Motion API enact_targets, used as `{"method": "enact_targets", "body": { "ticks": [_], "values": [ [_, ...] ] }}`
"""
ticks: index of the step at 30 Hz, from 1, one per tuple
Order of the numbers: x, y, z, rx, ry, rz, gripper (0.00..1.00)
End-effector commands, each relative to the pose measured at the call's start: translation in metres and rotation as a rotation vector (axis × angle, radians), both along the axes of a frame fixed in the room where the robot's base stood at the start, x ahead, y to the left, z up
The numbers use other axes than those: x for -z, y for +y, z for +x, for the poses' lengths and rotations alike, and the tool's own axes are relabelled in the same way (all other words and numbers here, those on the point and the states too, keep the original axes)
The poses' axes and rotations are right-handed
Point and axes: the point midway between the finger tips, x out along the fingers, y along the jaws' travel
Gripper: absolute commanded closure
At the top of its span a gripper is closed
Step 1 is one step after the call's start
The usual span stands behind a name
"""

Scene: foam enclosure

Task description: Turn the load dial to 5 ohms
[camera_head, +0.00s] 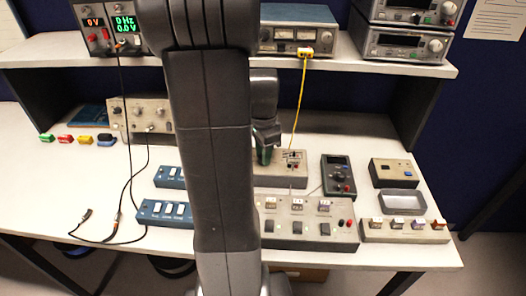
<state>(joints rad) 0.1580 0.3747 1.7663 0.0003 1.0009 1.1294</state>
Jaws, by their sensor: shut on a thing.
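My arm hangs down through the middle of the view and hides much of the bench behind it. My gripper (264,154) points down at the left part of a beige box (290,181), with a dark green part at its tip. The gripper is shut on what seems to be the load dial on this box. The dial is hidden behind the gripper and arm, so its scale and pointer setting cannot be read. The right part of the box carries a small panel with terminals (294,160).
A beige switch unit (345,235) stands in front of the box. A black meter (338,176) is at its right. A yellow cable (300,90) hangs from the shelf (350,68) close behind the gripper. Blue switch boxes (165,211) stand left of my arm.

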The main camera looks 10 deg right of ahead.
Motion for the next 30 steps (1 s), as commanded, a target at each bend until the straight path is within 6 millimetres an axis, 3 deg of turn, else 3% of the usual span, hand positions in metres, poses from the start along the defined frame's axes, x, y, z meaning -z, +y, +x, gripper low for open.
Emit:
{"method": "enact_targets", "body": {
  "ticks": [15,30],
  "values": [
    [-0.0012,-0.0004,0.0007,0.426,-0.002,-0.002,0.97],
    [-0.0011,-0.0005,0.0008,0.576,-0.003,-0.001,0.96]
  ]
}}
